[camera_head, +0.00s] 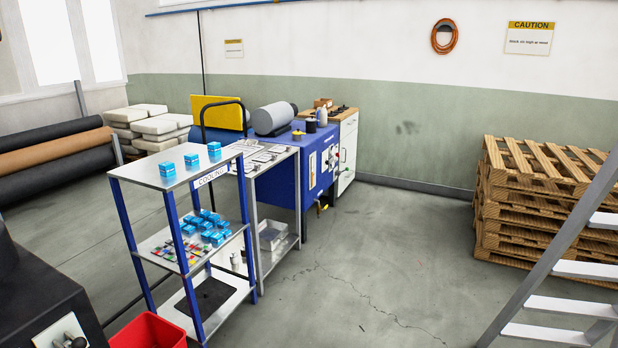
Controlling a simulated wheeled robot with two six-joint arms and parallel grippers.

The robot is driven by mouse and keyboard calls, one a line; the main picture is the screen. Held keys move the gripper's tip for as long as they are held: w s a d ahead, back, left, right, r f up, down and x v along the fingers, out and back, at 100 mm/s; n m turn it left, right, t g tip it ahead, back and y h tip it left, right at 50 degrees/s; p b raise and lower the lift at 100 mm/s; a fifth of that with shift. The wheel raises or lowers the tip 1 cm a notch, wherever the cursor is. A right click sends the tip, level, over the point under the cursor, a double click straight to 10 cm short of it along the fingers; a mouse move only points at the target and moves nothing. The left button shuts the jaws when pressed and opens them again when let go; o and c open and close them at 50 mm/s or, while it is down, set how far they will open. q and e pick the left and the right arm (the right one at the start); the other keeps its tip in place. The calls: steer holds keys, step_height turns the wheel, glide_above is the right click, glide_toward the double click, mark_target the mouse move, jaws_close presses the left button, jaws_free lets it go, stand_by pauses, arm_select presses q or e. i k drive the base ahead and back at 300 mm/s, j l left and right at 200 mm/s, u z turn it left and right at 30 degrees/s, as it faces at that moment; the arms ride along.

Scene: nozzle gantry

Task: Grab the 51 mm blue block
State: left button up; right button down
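Three blue blocks stand apart on the top shelf of a rack labelled COOLING: a left one (167,170), a middle one (191,161) and a right one (214,149). Several more blue blocks (207,222) sit close together on the middle shelf. Any size marks on the blocks are too small to read, so I cannot tell which is 51 mm. Neither of my grippers shows in the head view.
The rack (140,172) has blue posts. A red bin (150,331) stands before it and a dark machine (40,300) at lower left. A blue machine (318,150) is behind. Pallets (530,200) and a ladder (560,240) stand right. The middle floor is clear.

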mark_target(167, 169)
steer(key=i, duration=1.8)
steer(key=l, duration=0.05)
